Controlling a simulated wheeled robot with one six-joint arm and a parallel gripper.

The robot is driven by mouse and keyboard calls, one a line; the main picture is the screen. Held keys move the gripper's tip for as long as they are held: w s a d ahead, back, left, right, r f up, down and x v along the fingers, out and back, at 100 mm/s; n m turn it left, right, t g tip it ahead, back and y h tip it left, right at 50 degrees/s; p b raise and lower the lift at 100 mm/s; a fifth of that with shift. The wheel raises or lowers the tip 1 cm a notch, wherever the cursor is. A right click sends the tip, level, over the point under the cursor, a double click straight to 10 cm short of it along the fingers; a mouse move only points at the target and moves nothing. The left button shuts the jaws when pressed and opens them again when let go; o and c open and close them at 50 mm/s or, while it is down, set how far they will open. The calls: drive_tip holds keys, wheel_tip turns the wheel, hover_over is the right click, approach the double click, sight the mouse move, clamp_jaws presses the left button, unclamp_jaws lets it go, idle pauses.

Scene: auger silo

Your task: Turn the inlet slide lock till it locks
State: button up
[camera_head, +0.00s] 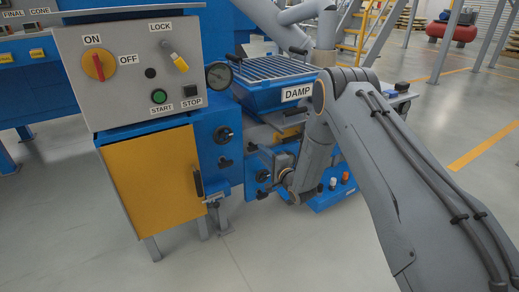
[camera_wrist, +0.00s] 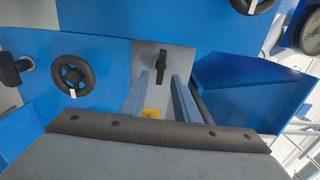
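In the wrist view, a small black handle (camera_wrist: 162,62) stands roughly upright on a grey plate (camera_wrist: 148,58) fixed to the blue machine. It looks like the inlet slide lock, but no label shows there. My gripper (camera_wrist: 164,82) is open, its two grey fingers apart and pointing at the plate. The handle shows between and just beyond the fingertips; I see no contact. In the head view my gripper is at the machine front below the DAMP hopper (camera_head: 270,95), and my own arm hides much of that area.
A black handwheel (camera_wrist: 73,75) and a black knob (camera_wrist: 12,70) are left of my fingers, and a blue box (camera_wrist: 240,90) is close on the right. A grey control panel (camera_head: 125,75) stands above a yellow door (camera_head: 150,180). The floor in front (camera_head: 270,250) is clear.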

drive_tip(key=shift+v, duration=1.55)
